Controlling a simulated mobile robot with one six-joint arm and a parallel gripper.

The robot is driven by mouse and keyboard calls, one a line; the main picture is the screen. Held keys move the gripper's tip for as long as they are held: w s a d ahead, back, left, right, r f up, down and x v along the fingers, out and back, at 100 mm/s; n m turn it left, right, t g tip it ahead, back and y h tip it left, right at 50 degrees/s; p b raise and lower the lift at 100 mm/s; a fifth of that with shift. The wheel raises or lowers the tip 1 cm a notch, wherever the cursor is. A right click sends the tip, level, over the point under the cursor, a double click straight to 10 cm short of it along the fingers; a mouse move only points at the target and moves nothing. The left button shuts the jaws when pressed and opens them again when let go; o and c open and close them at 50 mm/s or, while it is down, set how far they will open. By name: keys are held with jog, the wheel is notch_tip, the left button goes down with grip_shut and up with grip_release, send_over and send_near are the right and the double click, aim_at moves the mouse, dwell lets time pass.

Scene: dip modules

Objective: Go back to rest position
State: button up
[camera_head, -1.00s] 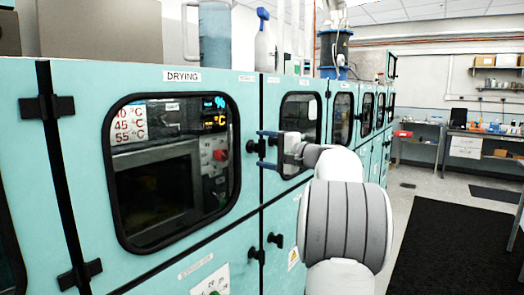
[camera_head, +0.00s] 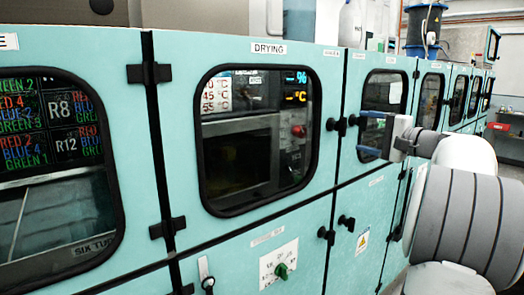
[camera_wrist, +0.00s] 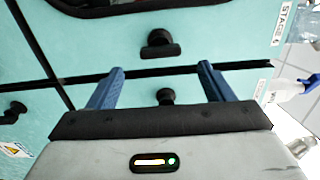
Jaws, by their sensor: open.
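My gripper (camera_head: 372,136) is open and empty, with two blue fingers held in front of the teal cabinet row, near a black door knob. In the wrist view the open fingers (camera_wrist: 160,88) point at the cabinet front, with a black knob (camera_wrist: 166,96) showing between them and another knob (camera_wrist: 160,44) beyond. I cannot tell whether a finger touches a knob. My arm reaches in from the right of the head view.
The DRYING module (camera_head: 265,236) has a closed windowed door. A module with coloured text on its screen (camera_head: 55,125) is at left. A green knob (camera_head: 282,271) sits on a lower panel.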

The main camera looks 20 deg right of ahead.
jog(key=s+a+f+n+g+p, duration=0.15)
jog(key=a+f+g, duration=0.35)
jog(key=a, duration=0.6)
jog(key=s+a+f+n+g, duration=0.25)
jog(key=a+f, duration=0.45)
jog(key=a, duration=0.5)
jog(key=s+a+f+n+g+h+p, duration=0.1)
jog(key=s+a+f+n+g+h, duration=0.2)
jog(key=s, duration=0.7)
jog(key=s+a+f+n+g+h+p, duration=0.1)
jog(key=s+a+f+n+g+h, duration=0.2)
jog(key=s+a+f+n, duration=0.3)
jog(key=s+a+f, duration=0.1)
jog(key=s+f, duration=0.4)
jog(key=f, duration=0.1)
jog(key=shift+f+n+h, duration=0.2)
jog(key=shift+n+h, duration=0.2)
jog(key=shift+a+g, duration=0.1)
jog(key=shift+g, duration=0.15)
